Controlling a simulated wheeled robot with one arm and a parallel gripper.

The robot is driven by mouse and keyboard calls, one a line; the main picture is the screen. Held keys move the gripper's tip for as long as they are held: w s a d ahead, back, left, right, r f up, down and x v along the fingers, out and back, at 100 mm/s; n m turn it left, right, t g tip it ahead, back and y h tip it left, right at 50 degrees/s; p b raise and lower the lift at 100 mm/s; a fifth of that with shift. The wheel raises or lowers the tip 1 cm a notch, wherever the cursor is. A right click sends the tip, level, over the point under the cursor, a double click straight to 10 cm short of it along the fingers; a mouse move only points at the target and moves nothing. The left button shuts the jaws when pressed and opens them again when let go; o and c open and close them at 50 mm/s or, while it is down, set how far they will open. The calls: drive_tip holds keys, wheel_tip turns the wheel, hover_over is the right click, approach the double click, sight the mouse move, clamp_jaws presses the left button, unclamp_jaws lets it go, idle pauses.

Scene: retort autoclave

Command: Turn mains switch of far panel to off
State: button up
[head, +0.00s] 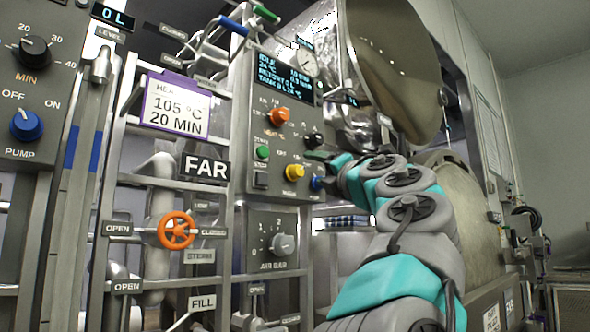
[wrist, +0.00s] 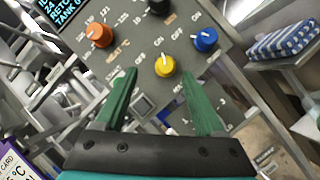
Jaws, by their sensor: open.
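The far panel (head: 240,150) is a grey box beside the FAR sign. Its yellow knob (head: 294,172) has OFF and ON labels above it, and a partly hidden label starting with "MA" sits below it in the wrist view. There the yellow knob (wrist: 165,66) shows just beyond the fingertips, between their lines. Its pale pointer mark is too small to read surely. My gripper (wrist: 156,78) is open and empty, with green fingers apart and not visibly touching the knob. In the head view my gripper (head: 322,167) is at the panel's right side, partly hidden by my arm.
A blue knob (wrist: 204,40) sits close right of the yellow one, and an orange knob (wrist: 98,35) lies left. A green button (head: 262,152) and black knob (head: 314,139) are also near. A lower box (head: 272,240) has a grey dial. Pipes and rails stand left.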

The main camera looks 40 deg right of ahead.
sight(299, 172)
drive_tip(key=shift+n+g+y, duration=0.3)
drive_tip(key=shift+n, duration=0.2)
drive_tip(key=x, duration=0.2)
drive_tip(key=p+x, duration=0.1)
drive_tip(key=x, duration=0.2)
drive_tip(key=f+p+x, duration=0.1)
drive_tip(key=x, duration=0.1)
drive_tip(key=shift+w, duration=0.4)
drive_tip(key=shift+w+p, duration=0.3)
drive_tip(key=shift+p, duration=0.05)
clamp_jaws()
